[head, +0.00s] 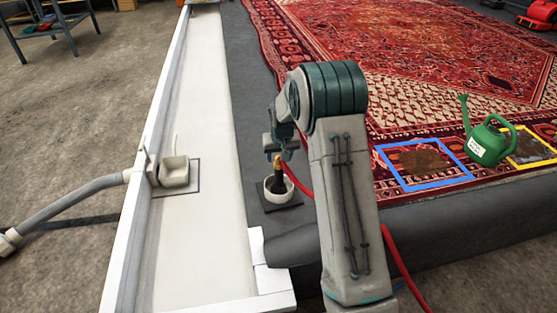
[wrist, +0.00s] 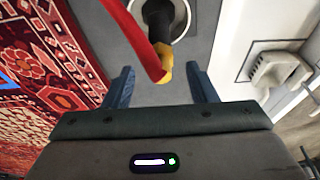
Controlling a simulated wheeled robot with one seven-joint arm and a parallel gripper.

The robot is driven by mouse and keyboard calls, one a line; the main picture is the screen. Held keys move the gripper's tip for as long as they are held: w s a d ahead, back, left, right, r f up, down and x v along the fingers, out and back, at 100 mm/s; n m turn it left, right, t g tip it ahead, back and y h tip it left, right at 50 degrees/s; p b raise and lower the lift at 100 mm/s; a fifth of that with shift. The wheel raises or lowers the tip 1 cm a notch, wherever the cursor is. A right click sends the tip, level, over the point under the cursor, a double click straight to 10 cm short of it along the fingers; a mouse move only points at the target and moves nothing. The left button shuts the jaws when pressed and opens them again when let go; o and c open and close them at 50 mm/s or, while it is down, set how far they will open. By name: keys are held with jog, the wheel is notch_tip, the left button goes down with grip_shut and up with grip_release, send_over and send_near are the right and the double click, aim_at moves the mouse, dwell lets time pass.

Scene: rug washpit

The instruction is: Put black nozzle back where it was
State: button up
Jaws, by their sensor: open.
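The black nozzle (head: 278,183) stands roughly upright in a small white cup (head: 267,197) on a dark square plate. It also shows in the wrist view (wrist: 158,20), with a yellow fitting (wrist: 166,68) at its end and a red hose (wrist: 143,40) running from it. My gripper (head: 275,150) is over the cup in the head view. In the wrist view my gripper (wrist: 162,84) is open, its two blue-grey fingers apart on either side of the yellow fitting. I cannot tell whether either finger touches it. The nozzle's lower end is hidden in the cup.
A long white trough (head: 205,130) with a beige drain piece (head: 174,172) lies to the left. A patterned red rug (head: 400,60) lies to the right, with a blue frame (head: 425,186), a yellow frame (head: 530,160) and a green watering can (head: 485,140) on it.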

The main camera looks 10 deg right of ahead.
jog(key=s+r+g+p, duration=0.1)
jog(key=s+r, duration=1.4)
jog(key=s, duration=0.2)
jog(key=s+r+g, duration=0.1)
jog(key=s, duration=1.9)
jog(key=shift+a+r, duration=0.15)
jog(key=shift+a, duration=0.1)
jog(key=shift+s, duration=0.1)
jog(key=shift+c, duration=0.3)
jog(key=shift+c, duration=1.4)
jog(key=shift+s, duration=0.15)
